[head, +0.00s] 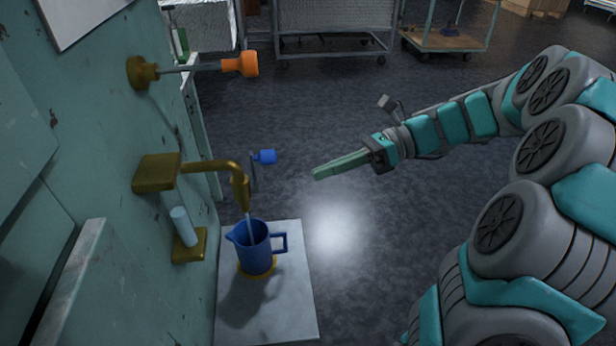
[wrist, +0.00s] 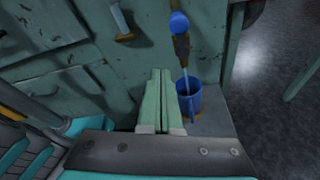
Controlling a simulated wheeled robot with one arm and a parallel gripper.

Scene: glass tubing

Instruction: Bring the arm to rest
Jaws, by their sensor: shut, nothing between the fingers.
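My gripper (head: 318,174) is at the end of my arm, which reaches in from the right in the head view. Its two green fingers are together with nothing between them, in free air to the right of the tap. In the wrist view the closed fingers (wrist: 160,75) point towards the wall. A blue jug (head: 256,247) stands upright under the brass tap (head: 238,185), and a stream runs from the spout into it. The jug also shows in the wrist view (wrist: 186,98), to the right of the fingers. My gripper is apart from both.
The jug is on a pale shelf (head: 290,310) by the green wall. A blue knob (head: 266,156) is by the tap. An orange handle (head: 242,64) juts out above. A glass tube (head: 184,226) stands in a brass holder. Carts (head: 450,40) are at the back; open floor lies between.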

